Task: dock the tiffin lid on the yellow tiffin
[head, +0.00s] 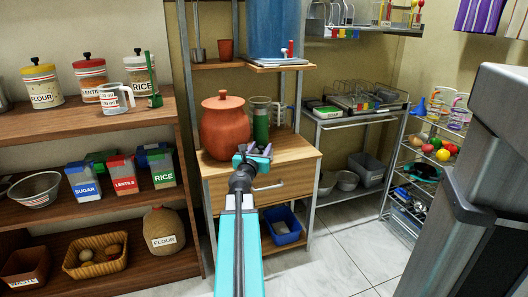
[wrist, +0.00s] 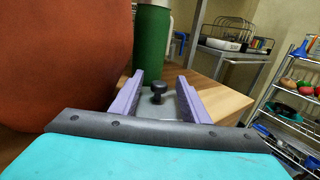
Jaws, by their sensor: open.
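A grey, flat lid-like piece with a dark knob (wrist: 158,90) lies on the wooden counter in the wrist view; it looks like the tiffin lid. My gripper (wrist: 160,78) is open, with its purple fingers on either side of the knob; I cannot tell whether they touch it. In the head view my gripper (head: 254,152) is over the front of the wooden cabinet top (head: 298,152), and the lid is not clearly visible there. I cannot make out the yellow tiffin in either view.
A large clay pot (head: 226,128) stands close on the left, also filling the left of the wrist view (wrist: 60,60). A green cylinder (head: 261,126) stands just behind my gripper. A blue water container (head: 272,30) is above. The counter's right part is bare.

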